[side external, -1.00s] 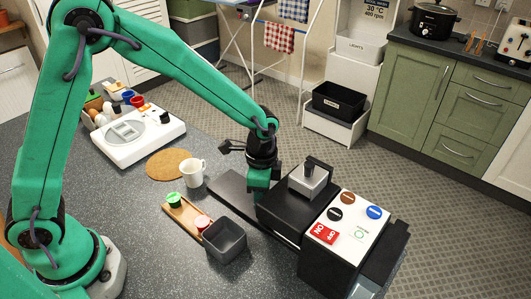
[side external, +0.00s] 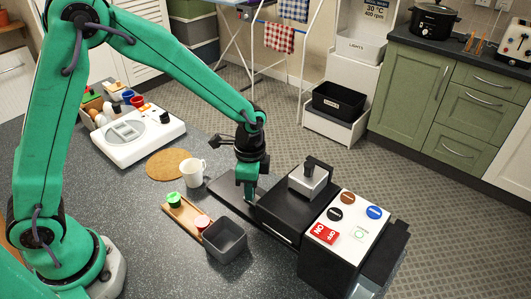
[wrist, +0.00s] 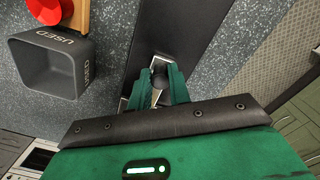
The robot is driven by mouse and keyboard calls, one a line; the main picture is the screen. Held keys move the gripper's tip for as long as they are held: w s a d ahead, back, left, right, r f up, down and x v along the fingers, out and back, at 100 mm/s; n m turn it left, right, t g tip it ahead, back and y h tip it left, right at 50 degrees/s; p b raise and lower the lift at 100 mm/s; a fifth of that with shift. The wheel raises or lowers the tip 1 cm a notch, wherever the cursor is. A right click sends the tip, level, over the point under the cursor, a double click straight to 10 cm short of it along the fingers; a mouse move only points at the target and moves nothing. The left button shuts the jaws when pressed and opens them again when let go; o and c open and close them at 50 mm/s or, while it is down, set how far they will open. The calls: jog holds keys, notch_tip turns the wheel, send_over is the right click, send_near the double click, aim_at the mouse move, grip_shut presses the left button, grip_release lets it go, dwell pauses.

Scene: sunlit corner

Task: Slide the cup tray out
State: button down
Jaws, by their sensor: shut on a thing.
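The cup tray (side external: 226,185) is a long, flat, dark strip that sticks out to the left from the black coffee machine (side external: 285,212) in the side view. It runs under and past my gripper (side external: 250,190), and also shows in the wrist view (wrist: 196,35). My gripper points down at the tray, just left of the machine. In the wrist view its fingers (wrist: 158,78) are closed around a small dark upright part on the tray. The fingers hide most of that part.
A white mug (side external: 192,172) stands close to the left of the tray. A grey bin marked USED (side external: 224,240) and a wooden holder (side external: 180,212) with green and red items lie in front. A cork mat (side external: 166,164) lies farther left.

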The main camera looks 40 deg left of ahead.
jog(key=a, duration=0.8)
jog(key=shift+w+a, duration=0.15)
jog(key=c, duration=1.3)
grip_release()
jog(key=shift+r, duration=0.1)
notch_tip(320, 180, up, 8)
jog(key=shift+f, duration=0.15)
